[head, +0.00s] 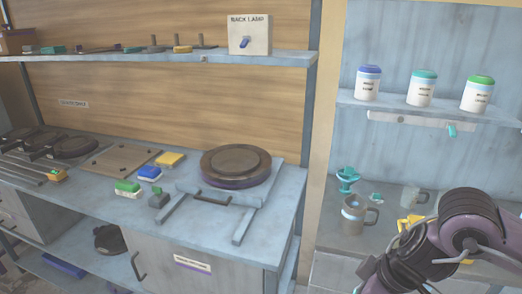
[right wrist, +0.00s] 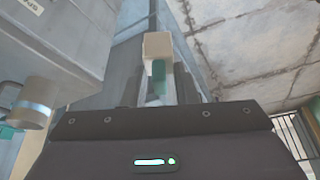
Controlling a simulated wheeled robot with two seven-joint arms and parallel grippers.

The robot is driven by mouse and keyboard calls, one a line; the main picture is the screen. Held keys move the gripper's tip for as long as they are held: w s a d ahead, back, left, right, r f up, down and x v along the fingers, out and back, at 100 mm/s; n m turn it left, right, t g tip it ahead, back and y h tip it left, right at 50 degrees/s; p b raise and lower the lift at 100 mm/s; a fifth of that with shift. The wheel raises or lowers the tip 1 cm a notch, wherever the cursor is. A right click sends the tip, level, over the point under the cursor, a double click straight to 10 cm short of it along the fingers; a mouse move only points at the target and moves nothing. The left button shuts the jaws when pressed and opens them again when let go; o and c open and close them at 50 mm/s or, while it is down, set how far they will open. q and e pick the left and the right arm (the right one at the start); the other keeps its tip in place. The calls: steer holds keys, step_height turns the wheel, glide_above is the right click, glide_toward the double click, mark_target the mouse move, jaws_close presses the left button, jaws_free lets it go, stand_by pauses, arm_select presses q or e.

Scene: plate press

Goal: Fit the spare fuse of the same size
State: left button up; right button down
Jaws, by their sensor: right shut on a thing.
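In the right wrist view my right gripper (right wrist: 158,88) is shut on a small teal piece (right wrist: 158,72) with a pale beige block (right wrist: 157,47) at its far end. I cannot tell for certain that this is a fuse. In the head view my right arm comes in at the lower right, and its gripper is out of sight. A teal piece (head: 452,130) hangs at a pale rail (head: 405,119) under the jar shelf. The rack lamp box (head: 249,35), with a blue switch, stands on the upper left shelf. My left gripper is not in view.
A round plate press (head: 235,164) stands on the left bench, near green (head: 128,188), blue (head: 149,173) and yellow (head: 170,159) blocks. Three jars (head: 421,88) stand on the right shelf. A mug (head: 354,214) and teal items (head: 347,180) are below, near my right arm.

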steer(key=m+t+h, duration=0.1)
steer(key=m, duration=0.2)
steer(key=shift+m, duration=0.4)
steer(key=shift+w+m+h, duration=0.4)
steer(key=shift+w+m, duration=0.2)
steer(key=shift+m, duration=0.3)
steer(key=w+m, duration=0.1)
steer(key=m, duration=0.1)
steer(key=w+m+h, duration=0.1)
steer(key=w+m, duration=0.1)
steer(key=shift+t+h, duration=0.3)
steer(key=shift+t, duration=0.1)
